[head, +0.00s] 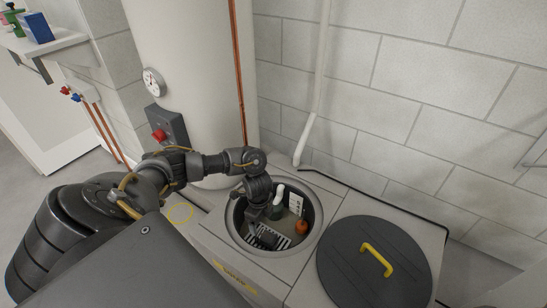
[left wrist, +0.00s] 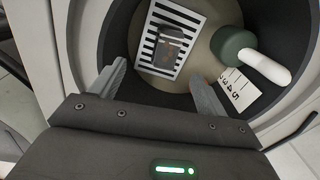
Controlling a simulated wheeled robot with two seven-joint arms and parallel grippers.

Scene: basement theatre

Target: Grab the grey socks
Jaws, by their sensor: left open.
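A dark grey bundle with a small brownish mark, which looks like the grey socks (left wrist: 173,46), lies on a black-and-white striped card (left wrist: 148,66) inside a round bin (head: 314,236). The socks also show in the head view (head: 266,238), partly hidden by my gripper. My left gripper (head: 257,218) reaches down into the bin from the left. In the left wrist view its two fingers (left wrist: 160,78) are spread and empty, with the socks beyond the fingertips, apart from them. My right gripper is not in view.
Beside the socks in the bin are a dark green and white object (left wrist: 262,63), a numbered white card (left wrist: 238,88) and an orange round thing (head: 301,227). The bin's wall surrounds my gripper. A dark lid with a yellow handle (head: 376,260) lies to the right.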

